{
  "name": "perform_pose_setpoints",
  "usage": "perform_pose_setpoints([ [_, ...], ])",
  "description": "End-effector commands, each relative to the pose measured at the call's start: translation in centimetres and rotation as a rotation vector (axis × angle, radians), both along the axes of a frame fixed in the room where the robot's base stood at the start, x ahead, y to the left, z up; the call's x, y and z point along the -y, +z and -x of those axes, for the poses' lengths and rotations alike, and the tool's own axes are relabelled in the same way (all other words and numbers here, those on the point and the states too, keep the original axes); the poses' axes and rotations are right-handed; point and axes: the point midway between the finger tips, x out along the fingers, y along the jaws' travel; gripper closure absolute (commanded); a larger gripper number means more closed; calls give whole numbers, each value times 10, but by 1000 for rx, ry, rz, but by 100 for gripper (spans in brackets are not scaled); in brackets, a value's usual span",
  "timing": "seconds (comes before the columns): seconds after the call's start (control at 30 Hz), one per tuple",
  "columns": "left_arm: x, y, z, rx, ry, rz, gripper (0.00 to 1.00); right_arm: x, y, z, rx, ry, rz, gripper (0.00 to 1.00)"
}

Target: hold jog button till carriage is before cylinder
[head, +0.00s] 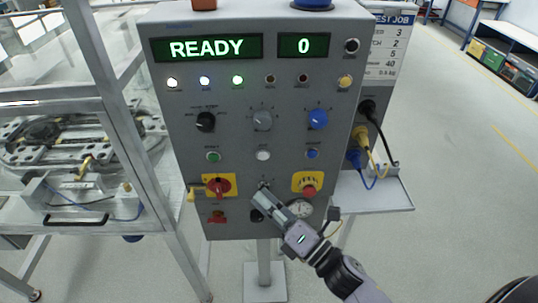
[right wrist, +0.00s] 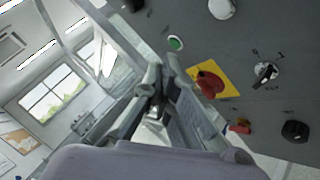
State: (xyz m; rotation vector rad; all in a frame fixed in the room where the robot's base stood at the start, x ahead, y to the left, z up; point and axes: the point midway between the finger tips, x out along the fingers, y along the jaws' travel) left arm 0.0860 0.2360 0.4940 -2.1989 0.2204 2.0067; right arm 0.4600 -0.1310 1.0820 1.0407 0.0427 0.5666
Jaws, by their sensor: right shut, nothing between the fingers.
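The grey control panel (head: 240,120) stands in the middle of the head view. It has a green button (head: 213,156), a white button (head: 263,155) and a blue button (head: 312,154) in a row; their labels are too small to read, so I cannot tell the jog button. A black knob or button (right wrist: 295,131) shows low on the panel. My right gripper (head: 262,194) is shut and empty, its tips over the key switch (right wrist: 266,72) in the head view; contact cannot be told. The ring track (head: 50,140) lies behind clear panes at left; carriage and cylinder are not clearly distinguishable. My left gripper is not in view.
The display (head: 207,48) reads READY, the counter (head: 303,45) 0. A red emergency button (head: 309,190) and a red rotary switch (head: 219,187) on yellow plates flank my right gripper. Cables and a small shelf (head: 385,197) stand at right. Open floor lies beyond.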

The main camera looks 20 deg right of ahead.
Motion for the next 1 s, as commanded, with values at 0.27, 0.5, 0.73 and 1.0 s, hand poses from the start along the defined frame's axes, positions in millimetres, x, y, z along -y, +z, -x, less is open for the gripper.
perform_pose_setpoints([
  [0.27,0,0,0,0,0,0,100,1,-1,-4,-3,0,-1,100],
  [0.5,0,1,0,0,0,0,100,9,0,-30,0,-1,0,100],
  [0.73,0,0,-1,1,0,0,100,18,-1,-62,-2,-2,-1,100],
  [1.0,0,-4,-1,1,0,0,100,24,-1,-82,-3,-1,-1,100],
])
